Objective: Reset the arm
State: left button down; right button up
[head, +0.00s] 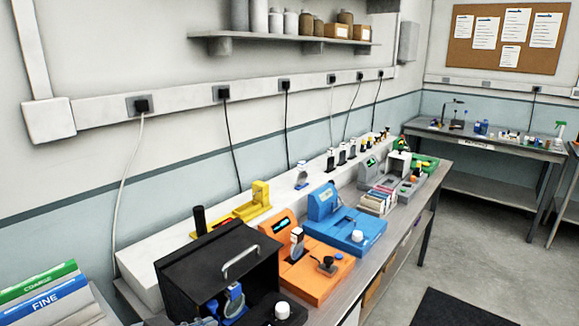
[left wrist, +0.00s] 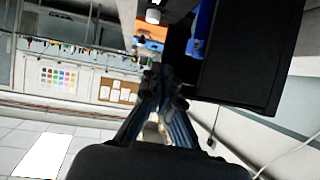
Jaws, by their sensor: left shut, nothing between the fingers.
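My left gripper (left wrist: 160,78) shows in the left wrist view with its dark fingers brought together and nothing between them. A black box-like module (left wrist: 245,55) with a blue part (left wrist: 203,32) is beyond it at the upper right, apart from the fingertips. In the head view this black module (head: 205,268) stands at the front of the bench, with a silver handle and a blue holder (head: 236,302) at its open front. I cannot make out either gripper clearly in the head view. My right gripper is not seen.
An orange module (head: 318,277), a blue module (head: 345,230) and a yellow device (head: 258,203) stand along the bench behind the black one. COARSE and FINE boxes (head: 45,296) are at lower left. A shelf (head: 290,38) hangs above.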

pick_arm(q)
jog(key=s+a+f+n+g+y, duration=0.2)
jog(key=s+f+n+g+y, duration=0.15)
jog(key=s+f, duration=0.75)
jog(key=s+a+f+n+g+y, duration=0.2)
jog(key=s+f+g+y, duration=0.15)
jog(key=s+f, duration=0.75)
notch_tip(320, 180, down, 24)
jog(key=s+g+h, duration=0.1)
jog(key=s, duration=0.1)
jog(key=s+a+f+g, duration=0.1)
jog(key=s+a+f, duration=0.1)
jog(key=s+f, duration=1.4)
jog(key=shift+s+a+f+m, duration=0.2)
jog(key=shift+s+f+m, duration=0.15)
jog(key=shift+m, duration=0.1)
jog(key=shift+a, duration=0.1)
